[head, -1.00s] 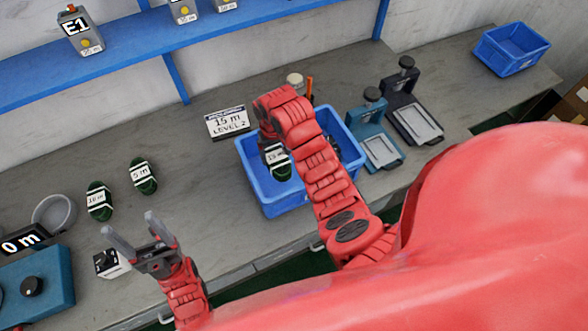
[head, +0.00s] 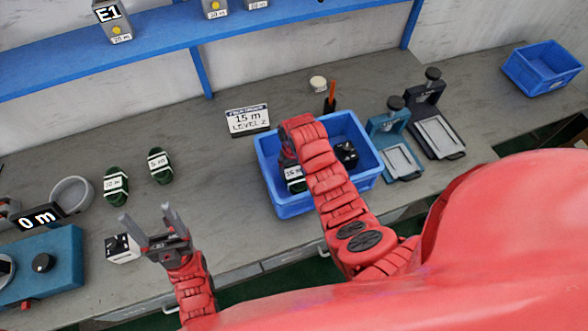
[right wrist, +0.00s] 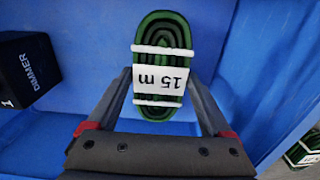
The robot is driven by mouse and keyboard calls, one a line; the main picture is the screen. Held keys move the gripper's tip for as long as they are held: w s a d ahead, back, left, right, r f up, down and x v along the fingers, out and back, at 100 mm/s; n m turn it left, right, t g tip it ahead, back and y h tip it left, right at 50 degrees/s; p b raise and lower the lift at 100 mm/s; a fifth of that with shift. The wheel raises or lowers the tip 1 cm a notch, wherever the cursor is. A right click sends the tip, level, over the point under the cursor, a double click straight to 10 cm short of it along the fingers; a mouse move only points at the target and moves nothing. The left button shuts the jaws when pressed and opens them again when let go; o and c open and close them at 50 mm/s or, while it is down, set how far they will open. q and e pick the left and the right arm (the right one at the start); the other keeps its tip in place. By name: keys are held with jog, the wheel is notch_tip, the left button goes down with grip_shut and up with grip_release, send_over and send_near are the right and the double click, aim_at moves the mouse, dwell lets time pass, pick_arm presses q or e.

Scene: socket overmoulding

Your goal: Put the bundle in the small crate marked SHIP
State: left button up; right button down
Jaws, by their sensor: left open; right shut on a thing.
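My right gripper (head: 288,158) is shut on a green cable bundle (head: 294,178) with a white band reading 15 m. It holds the bundle inside the left part of the blue crate (head: 281,205) in the middle of the bench. In the right wrist view the bundle (right wrist: 163,62) sits between the fingers, with blue crate walls around it. I cannot tell whether it touches the floor. No SHIP mark is readable; a smaller-looking blue crate (head: 519,73) stands at the far right, its label too small to read. My left gripper (head: 150,220) is open and empty at the front left.
A black DIMMER box (right wrist: 27,70) is in the middle crate. Two other green bundles (head: 116,186) (head: 160,166) lie to the left. Teal and dark presses (head: 397,158) (head: 437,136) stand right of the crate.

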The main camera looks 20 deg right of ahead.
jog(key=shift+f, duration=0.2)
grip_release()
jog(key=shift+r, duration=0.1)
